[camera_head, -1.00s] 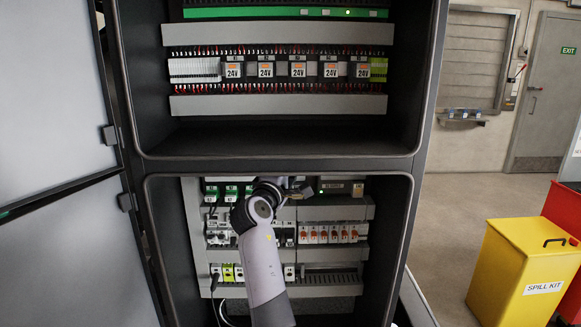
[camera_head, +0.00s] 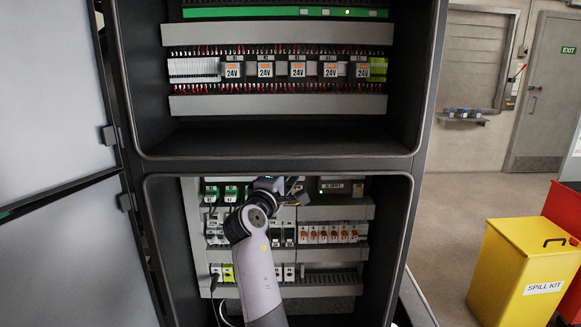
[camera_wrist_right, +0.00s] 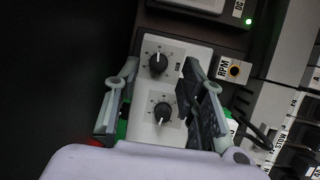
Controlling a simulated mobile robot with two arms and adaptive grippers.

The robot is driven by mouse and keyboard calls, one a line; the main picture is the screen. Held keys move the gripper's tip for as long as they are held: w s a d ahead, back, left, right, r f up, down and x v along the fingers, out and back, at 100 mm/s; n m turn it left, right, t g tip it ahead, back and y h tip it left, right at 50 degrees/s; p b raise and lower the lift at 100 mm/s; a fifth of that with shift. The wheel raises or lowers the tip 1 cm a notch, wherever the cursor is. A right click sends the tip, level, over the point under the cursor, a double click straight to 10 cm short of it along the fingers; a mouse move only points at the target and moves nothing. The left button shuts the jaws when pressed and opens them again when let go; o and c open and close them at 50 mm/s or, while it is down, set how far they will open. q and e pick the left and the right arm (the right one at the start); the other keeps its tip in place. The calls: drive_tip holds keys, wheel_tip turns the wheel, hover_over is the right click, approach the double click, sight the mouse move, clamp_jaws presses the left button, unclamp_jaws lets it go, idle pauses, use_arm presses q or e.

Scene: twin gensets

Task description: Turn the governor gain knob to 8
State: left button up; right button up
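The right wrist view shows a pale panel with two black knobs, an upper knob (camera_wrist_right: 158,64) and a lower knob (camera_wrist_right: 162,112). Each has a white pointer line and dial marks. The printing is too small to tell which is the governor gain knob. My right gripper (camera_wrist_right: 159,67) is open, with one finger on each side of the panel; neither knob is gripped. In the head view my right gripper (camera_head: 290,187) is inside the lower cabinet bay, mostly hidden by my own wrist, and the knobs cannot be made out. My left gripper is not in view.
A module labelled RPM (camera_wrist_right: 233,70) sits right of the knob panel. Breakers with orange levers (camera_head: 330,234) and green-topped modules (camera_head: 222,193) line the bay around my arm. The dark frame (camera_head: 280,165) borders it above. A yellow spill kit bin (camera_head: 520,275) stands right.

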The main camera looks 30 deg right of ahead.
drive_tip(key=v, duration=0.5)
idle(0.3)
